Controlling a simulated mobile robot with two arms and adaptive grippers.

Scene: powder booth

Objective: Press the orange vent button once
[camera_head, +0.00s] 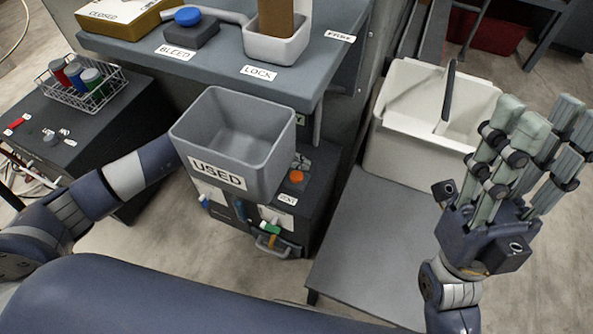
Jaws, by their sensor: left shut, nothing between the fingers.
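The orange vent button (297,177) sits on a dark cabinet, just right of the grey USED bin, with a white label below it. My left arm comes in from the left and passes behind the bin, which hides most of the hand. Small grey-green fingertips of my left gripper (301,161) show past the bin's right edge, just above the button in the picture. They are shut and empty. I cannot tell whether they touch the button. My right gripper (532,135) is open and empty at the right, its fingers pointing up, far from the button.
The USED bin (235,145) stands close to the button. A shelf (215,62) above carries the BLEED block (192,32) and LOCK holder (277,48). A wire basket (85,90) with coloured cans is left. A cream bin (410,150) and bare grey table (365,245) are right.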

